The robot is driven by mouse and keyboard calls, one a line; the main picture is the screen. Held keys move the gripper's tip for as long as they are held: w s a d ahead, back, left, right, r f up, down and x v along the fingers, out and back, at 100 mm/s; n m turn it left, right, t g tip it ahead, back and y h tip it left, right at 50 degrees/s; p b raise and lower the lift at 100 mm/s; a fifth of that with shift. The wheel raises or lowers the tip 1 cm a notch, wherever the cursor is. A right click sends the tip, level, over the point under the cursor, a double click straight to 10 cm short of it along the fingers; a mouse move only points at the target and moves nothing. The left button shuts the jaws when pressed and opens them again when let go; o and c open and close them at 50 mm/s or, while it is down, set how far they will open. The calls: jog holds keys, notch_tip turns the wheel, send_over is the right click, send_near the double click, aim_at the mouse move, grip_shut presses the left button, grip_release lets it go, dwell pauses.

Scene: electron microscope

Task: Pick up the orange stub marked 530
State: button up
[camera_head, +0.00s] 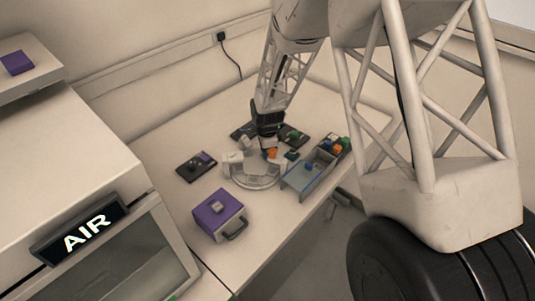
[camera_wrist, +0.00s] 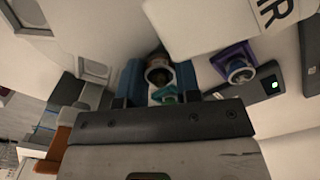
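A small orange piece (camera_head: 270,153) shows in the head view just below my gripper (camera_head: 268,143); it is too small for me to read a number. My gripper points down over the table beside a pale curved stand (camera_head: 254,182). In the wrist view an orange part (camera_wrist: 56,146) lies at the lower left, outside the gap; I cannot tell if it is the same piece. Two blue finger-like parts (camera_wrist: 160,82) stand apart there, with a round pale-rimmed piece (camera_wrist: 158,74) and a teal piece (camera_wrist: 165,93) seen between them. Whether anything is gripped is unclear.
A purple box with a handle (camera_head: 219,214) sits in front. A dark plate with a purple piece (camera_head: 197,166) lies left. The large AIR-marked machine (camera_head: 82,233) fills the left.

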jog(key=c, duration=0.4)
jog(key=shift+o, duration=0.2)
jog(key=shift+r, duration=5.05)
